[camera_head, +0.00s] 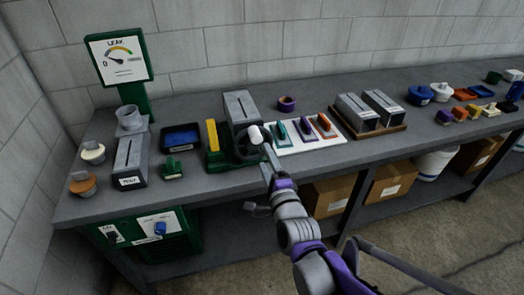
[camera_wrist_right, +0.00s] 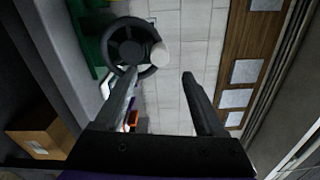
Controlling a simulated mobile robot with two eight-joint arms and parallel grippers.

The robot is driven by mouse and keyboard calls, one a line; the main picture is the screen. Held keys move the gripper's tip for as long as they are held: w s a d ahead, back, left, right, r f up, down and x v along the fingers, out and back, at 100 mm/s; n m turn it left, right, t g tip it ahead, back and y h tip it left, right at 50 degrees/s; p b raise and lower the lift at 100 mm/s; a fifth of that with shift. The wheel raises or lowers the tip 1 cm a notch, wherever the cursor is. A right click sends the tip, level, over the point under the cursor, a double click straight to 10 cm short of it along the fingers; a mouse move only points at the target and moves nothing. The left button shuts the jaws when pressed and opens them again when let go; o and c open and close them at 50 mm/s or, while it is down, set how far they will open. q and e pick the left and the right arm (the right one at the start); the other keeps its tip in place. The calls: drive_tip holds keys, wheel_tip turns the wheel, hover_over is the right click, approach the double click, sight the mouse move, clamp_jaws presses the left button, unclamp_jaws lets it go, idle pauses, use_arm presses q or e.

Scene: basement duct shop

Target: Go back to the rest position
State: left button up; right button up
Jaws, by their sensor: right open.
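My right gripper (camera_head: 266,154) reaches up over the workbench (camera_head: 210,192) from the lower right in the head view. In the right wrist view my right gripper (camera_wrist_right: 160,76) has its two fingers apart, with nothing between them. A black handwheel (camera_wrist_right: 128,42) with a pale round knob (camera_wrist_right: 161,55) lies beyond the fingertips, close to the left finger. In the head view the white knob (camera_head: 256,135) shows just beyond the gripper, at the green machine (camera_head: 216,160) with a grey block. Whether a finger touches the wheel I cannot tell. My left gripper is not in view.
A white board (camera_head: 318,142) with several coloured-handled tools lies right of the gripper. Grey boxes stand on a wooden tray (camera_head: 388,130). A leak gauge (camera_head: 119,57) stands at the back left. Cardboard boxes (camera_head: 330,195) sit on the lower shelf. Floor in front is open.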

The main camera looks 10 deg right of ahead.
drive_tip(key=shift+s, duration=0.4)
drive_tip(key=s+d+f+n+g+p, duration=0.1)
drive_tip(key=s+f+n+g, duration=0.5)
drive_tip(key=s+n, duration=0.3)
drive_tip(key=s+d+f+n+g+p, duration=0.2)
drive_tip(key=s+f+n+g, duration=0.4)
drive_tip(key=s+n, duration=0.4)
drive_tip(key=s+f, duration=0.1)
drive_tip(key=s, duration=0.3)
drive_tip(key=shift+s+f+g+h, duration=0.3)
drive_tip(key=shift+s+f, duration=0.05)
drive_tip(key=shift+s, duration=0.05)
